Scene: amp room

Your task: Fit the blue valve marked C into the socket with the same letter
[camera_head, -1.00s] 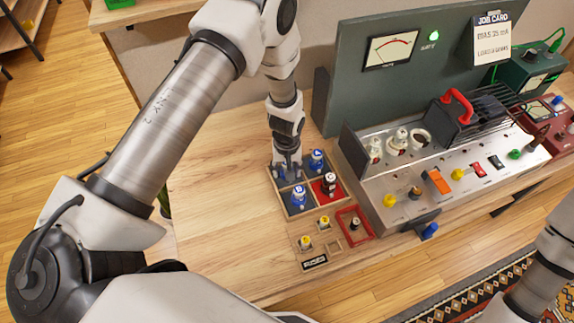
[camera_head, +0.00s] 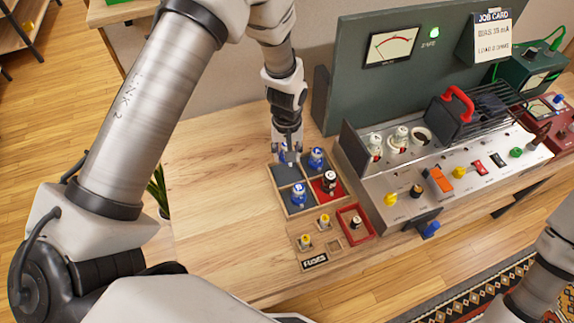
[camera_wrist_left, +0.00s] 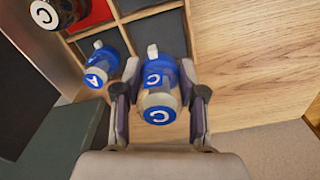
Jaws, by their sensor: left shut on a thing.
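The blue valve marked C (camera_wrist_left: 160,78) is between the fingers of my left gripper (camera_wrist_left: 160,94) in the left wrist view, with its letter showing. In the head view my left gripper (camera_head: 288,152) is shut on it, above the back-left compartment of the valve tray (camera_head: 289,206). That compartment looks empty. The chassis (camera_head: 370,184) to the right has two white-and-red capped valves (camera_head: 401,136) and an open round socket (camera_head: 421,136). I cannot read any socket letter. My right gripper is out of view.
The tray also holds a blue valve marked A (camera_head: 316,158), another blue valve (camera_head: 299,194) and a dark valve (camera_head: 329,182) in a red compartment. A fuse board (camera_head: 315,262) lies in front. The tall green meter panel (camera_head: 355,85) stands behind. Table left of the tray is clear.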

